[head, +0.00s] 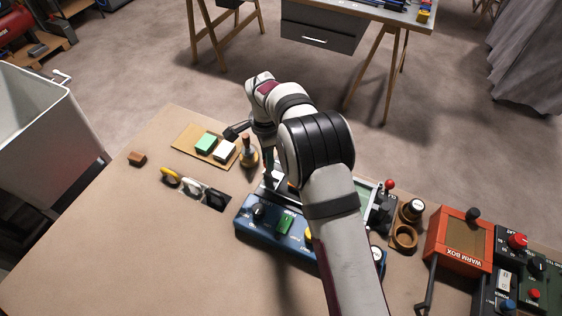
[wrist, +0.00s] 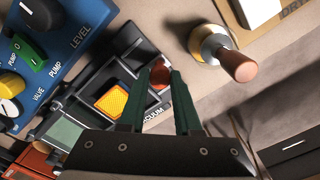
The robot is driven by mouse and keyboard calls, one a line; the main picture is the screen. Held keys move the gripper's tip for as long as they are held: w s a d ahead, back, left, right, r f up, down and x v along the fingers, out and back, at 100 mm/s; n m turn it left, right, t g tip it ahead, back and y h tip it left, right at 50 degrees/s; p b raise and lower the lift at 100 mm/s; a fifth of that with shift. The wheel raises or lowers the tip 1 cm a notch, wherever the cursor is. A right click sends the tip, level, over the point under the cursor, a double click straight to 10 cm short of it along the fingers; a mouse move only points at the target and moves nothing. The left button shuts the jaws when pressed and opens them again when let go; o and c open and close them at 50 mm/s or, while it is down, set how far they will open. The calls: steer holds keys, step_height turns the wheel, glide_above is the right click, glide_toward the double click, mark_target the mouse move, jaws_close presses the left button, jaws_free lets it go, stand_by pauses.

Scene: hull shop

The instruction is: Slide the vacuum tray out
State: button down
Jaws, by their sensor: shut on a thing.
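The vacuum tray (wrist: 92,78) is a dark grey frame marked VACUUM, with an orange ribbed square (wrist: 114,101) in it. It lies beside a blue panel (wrist: 70,20) with dials marked PUMP, VALVE and LEVEL. My gripper (wrist: 161,80) has its green fingers shut on a reddish-brown knob (wrist: 159,73) at the label side of the tray. The fingers hide part of the knob and of the label. In the head view the blue panel (head: 244,222) shows, but my arm hides most of the tray and the fingertips.
A wooden-handled tool (head: 249,152) stands close to the gripper; its handle (wrist: 238,66) shows in the wrist view. A board with green and white blocks (head: 187,152) lies beyond it. An orange warm box (head: 440,252) is at right. The table's left front is clear.

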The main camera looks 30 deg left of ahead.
steer(key=c, duration=0.6)
jaws_free()
step_height(320, 180, up, 16)
steer(key=shift+f, duration=0.1)
